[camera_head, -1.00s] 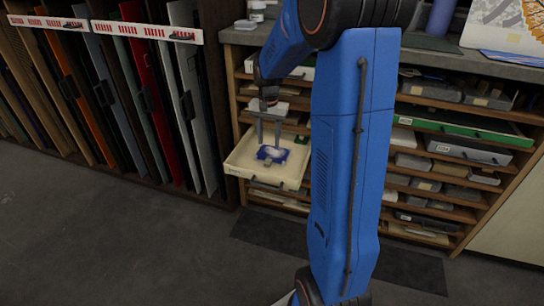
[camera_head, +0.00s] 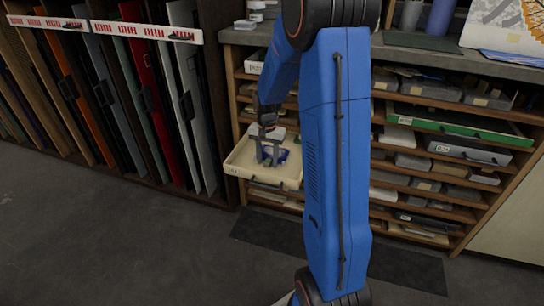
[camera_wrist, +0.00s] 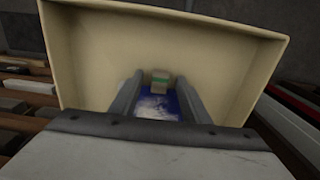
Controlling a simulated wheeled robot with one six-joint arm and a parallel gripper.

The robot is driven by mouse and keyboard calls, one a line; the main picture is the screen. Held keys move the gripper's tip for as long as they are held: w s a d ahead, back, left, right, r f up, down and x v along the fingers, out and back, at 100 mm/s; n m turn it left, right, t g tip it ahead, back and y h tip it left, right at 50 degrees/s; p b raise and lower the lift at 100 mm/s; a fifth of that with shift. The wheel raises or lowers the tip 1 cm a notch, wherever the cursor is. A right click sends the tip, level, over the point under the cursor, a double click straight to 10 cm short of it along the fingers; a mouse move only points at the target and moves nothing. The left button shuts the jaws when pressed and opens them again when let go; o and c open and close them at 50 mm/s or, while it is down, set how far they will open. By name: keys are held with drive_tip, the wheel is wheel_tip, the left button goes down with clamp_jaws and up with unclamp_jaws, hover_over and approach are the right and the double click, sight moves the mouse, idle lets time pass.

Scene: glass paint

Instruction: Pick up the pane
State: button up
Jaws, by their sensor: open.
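The pane (camera_head: 282,155) is a small blue piece with whitish marks. It lies in a cream pulled-out drawer tray (camera_head: 240,165), and it also shows in the wrist view (camera_wrist: 157,104). My gripper (camera_head: 268,162) is down inside the tray at the pane, pointing downward. Its two fingers are apart, one on each side of the pane in the wrist view (camera_wrist: 160,100). Whether they touch it I cannot tell. The near part of the pane is hidden by my gripper body in the wrist view.
A small pale block with a green band (camera_wrist: 160,78) sits beyond the pane in the tray. The tray walls (camera_wrist: 75,60) stand close around my gripper. A shelf unit (camera_head: 455,210) with several filled slots is to the right, and upright coloured sheets (camera_head: 145,90) are at the left.

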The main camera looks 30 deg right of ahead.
drive_tip(key=shift+c, duration=0.3)
clamp_jaws()
drive_tip(key=shift+r, duration=0.15)
